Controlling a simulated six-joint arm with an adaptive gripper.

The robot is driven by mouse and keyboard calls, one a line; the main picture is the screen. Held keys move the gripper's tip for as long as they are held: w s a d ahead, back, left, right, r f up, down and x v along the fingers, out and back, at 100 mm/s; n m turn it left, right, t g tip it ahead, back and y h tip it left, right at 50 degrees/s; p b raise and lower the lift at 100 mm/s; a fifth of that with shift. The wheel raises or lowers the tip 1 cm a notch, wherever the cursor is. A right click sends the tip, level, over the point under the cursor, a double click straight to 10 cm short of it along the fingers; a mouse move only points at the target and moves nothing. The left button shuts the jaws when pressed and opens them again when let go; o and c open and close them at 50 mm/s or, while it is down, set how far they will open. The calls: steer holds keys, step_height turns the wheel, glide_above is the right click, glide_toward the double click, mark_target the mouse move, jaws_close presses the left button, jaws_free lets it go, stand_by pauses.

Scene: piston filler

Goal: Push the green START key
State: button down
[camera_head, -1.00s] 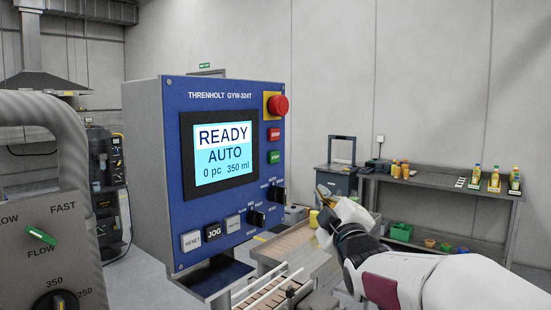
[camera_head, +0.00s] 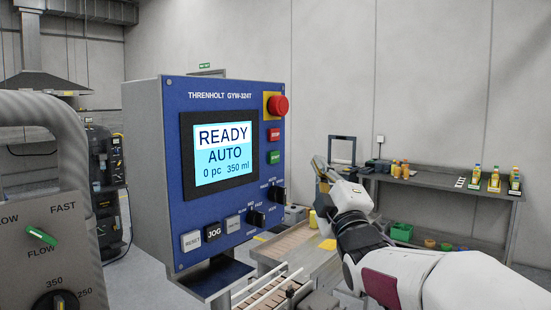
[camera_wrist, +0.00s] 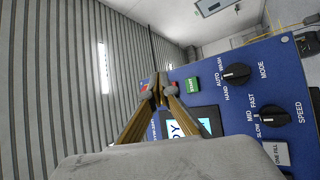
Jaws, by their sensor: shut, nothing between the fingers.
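The green START key (camera_head: 274,157) is on the right edge of the blue control panel (camera_head: 225,100), below the red STOP key (camera_head: 274,135). My gripper (camera_head: 318,162) is to the right of the panel, apart from it, at about the height of the START key in the picture. In the wrist view the shut, empty fingertips (camera_wrist: 158,92) appear just left of the START key (camera_wrist: 192,85). They overlap the area of the red key, which is mostly hidden there. The screen reads READY, AUTO, 0 pc, 350 ml.
A red emergency stop knob (camera_head: 278,105) juts out above the keys. Black MODE knob (camera_wrist: 237,73) and SPEED knob (camera_wrist: 272,116) stick out near the START key. A conveyor (camera_head: 285,250) lies below, and a bench (camera_head: 440,183) with bottles stands behind at right.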

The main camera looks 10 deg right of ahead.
mark_target(280, 152)
steer(key=shift+w+a, duration=0.1)
steer(key=w+a, duration=0.6)
stand_by(0.6)
steer(key=shift+w+a, duration=0.6)
stand_by(3.0)
steer(key=shift+d, duration=0.1)
steer(key=shift+s+d, duration=0.5)
steer(key=shift+s, duration=0.1)
steer(key=shift+d, duration=0.1)
stand_by(0.4)
steer(key=s+d, duration=0.3)
steer(key=shift+s+d, duration=0.15)
steer(key=shift+s, duration=0.1)
stand_by(0.4)
steer(key=shift+f, duration=0.1)
stand_by(0.6)
